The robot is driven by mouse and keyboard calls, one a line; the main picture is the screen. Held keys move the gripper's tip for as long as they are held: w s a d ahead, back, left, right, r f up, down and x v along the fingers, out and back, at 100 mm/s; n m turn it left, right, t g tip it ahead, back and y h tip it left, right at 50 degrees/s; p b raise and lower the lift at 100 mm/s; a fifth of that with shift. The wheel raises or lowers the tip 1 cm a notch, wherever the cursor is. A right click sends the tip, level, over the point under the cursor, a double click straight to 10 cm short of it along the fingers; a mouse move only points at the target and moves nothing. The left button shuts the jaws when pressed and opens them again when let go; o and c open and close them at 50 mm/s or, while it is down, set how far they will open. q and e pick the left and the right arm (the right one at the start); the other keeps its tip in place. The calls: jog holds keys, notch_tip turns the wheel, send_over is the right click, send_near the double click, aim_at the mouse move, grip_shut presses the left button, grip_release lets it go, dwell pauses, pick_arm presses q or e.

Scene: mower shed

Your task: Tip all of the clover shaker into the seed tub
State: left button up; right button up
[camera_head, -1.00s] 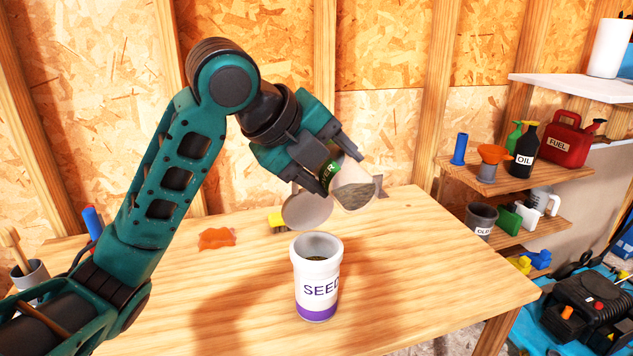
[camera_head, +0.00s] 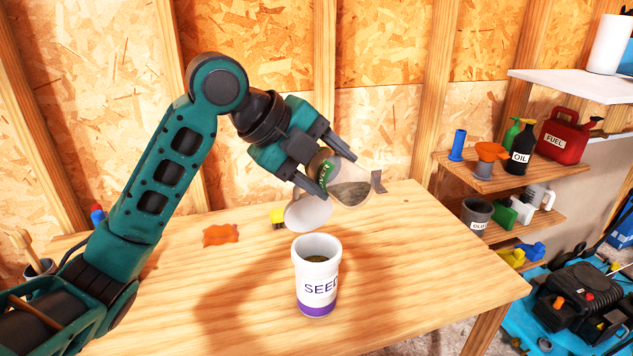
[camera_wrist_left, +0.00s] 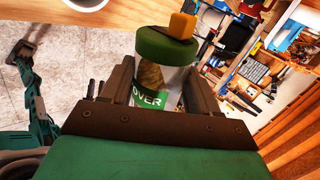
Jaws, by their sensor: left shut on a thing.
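My left gripper (camera_head: 325,172) is shut on the clover shaker (camera_head: 350,178), a clear jar with a green label and dark contents. The shaker is tilted, above and slightly right of the seed tub, apart from it. In the left wrist view the shaker (camera_wrist_left: 150,100) sits between the fingers and a green cap-like top (camera_wrist_left: 165,46) shows beyond. The white seed tub (camera_head: 318,285) with a purple base stands upright on the table, with some dark contents inside. Its rim shows in the left wrist view (camera_wrist_left: 88,4). A teal arm, probably my right, shows there; its gripper (camera_wrist_left: 22,52) is too small to read.
A pale disc (camera_head: 308,213) is seen behind the tub. An orange flat piece (camera_head: 221,235) and a yellow object (camera_head: 278,217) lie on the wooden table (camera_head: 420,270). Shelves with an oil bottle (camera_head: 522,148) and red fuel can (camera_head: 563,138) stand right. The table's right side is clear.

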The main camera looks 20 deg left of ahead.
aim_at(320, 152)
pick_arm(q)
jog(key=shift+w+a+r+g+h, duration=0.15)
jog(key=shift+g+h, duration=0.15)
jog(key=shift+w+a+r+n+g, duration=0.1)
jog(key=shift+r+n+g, duration=0.05)
jog(key=shift+n+g, duration=0.2)
jog(key=shift+r+h, duration=0.1)
jog(key=shift+h, duration=0.3)
jog(key=shift+w+a+r+n+g+h, duration=0.2)
jog(key=shift+w+a+n+g+h, duration=0.15)
jog(key=shift+n+g+h, duration=0.25)
jog(key=shift+w+a+r+n+g+h, duration=0.2)
jog(key=shift+w+a+n+g+h, duration=0.2)
jog(key=shift+h, duration=0.2)
dwell(0.3)
